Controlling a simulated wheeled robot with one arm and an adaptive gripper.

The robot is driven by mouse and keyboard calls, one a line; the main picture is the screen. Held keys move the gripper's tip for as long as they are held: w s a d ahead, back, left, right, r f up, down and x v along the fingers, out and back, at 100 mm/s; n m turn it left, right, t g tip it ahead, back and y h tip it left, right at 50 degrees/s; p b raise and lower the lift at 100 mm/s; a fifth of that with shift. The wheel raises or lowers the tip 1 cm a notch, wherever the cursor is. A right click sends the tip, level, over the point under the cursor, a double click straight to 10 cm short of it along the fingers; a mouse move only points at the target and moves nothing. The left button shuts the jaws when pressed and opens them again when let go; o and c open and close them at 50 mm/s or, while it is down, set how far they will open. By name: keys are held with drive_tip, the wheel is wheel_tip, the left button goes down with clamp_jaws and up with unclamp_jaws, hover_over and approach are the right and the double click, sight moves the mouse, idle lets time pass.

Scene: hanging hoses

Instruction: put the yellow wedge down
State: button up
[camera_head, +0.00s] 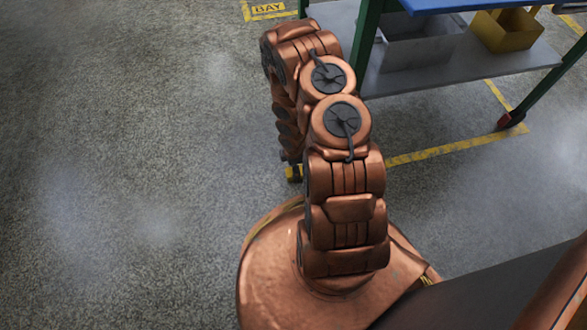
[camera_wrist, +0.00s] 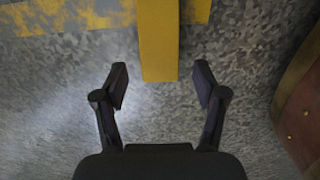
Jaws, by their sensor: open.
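The yellow wedge (camera_wrist: 158,42) shows in the wrist view as a plain long yellow block. It runs from the top edge of the view to just between my fingertips, and it appears to lie on the grey floor across a worn yellow floor line. My gripper (camera_wrist: 161,76) is open, with one black finger on each side of the wedge's near end and a gap on both sides. Nothing is held. In the head view my arm hides most of the gripper. A small yellow patch shows beside its lower end, but I cannot tell whether it is wedge or floor line.
A green-legged workbench (camera_head: 366,48) stands at the upper right, with a grey bin (camera_head: 420,50) and a yellow bin (camera_head: 507,30) on its lower shelf. A yellow floor line (camera_head: 455,145) runs beneath it. The floor on the left is clear.

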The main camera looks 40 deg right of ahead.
wheel_tip(320, 180, up, 23)
drive_tip(key=d+m+h+p, duration=0.2)
drive_tip(key=m+p, duration=0.1)
drive_tip(key=m, duration=0.1)
drive_tip(key=s+a+r+m+g, duration=0.1)
drive_tip(key=s+a+r+m, duration=0.1)
drive_tip(key=r, duration=0.5)
drive_tip(key=s+a+r+m+g, duration=0.1)
drive_tip(key=s+a+r+m, duration=0.1)
drive_tip(key=r, duration=0.5)
drive_tip(key=s+a+r+m+g+y, duration=0.1)
drive_tip(key=s+a+r+m, duration=0.1)
drive_tip(key=s+a+r, duration=0.6)
drive_tip(key=s+a+r+m+y, duration=0.1)
drive_tip(key=s+a+r+m, duration=0.2)
drive_tip(key=s+a+r, duration=0.5)
drive_tip(key=s, duration=0.4)
drive_tip(key=shift+s+g, duration=0.25)
drive_tip(key=shift+g, duration=0.15)
drive_tip(key=shift+r, duration=0.15)
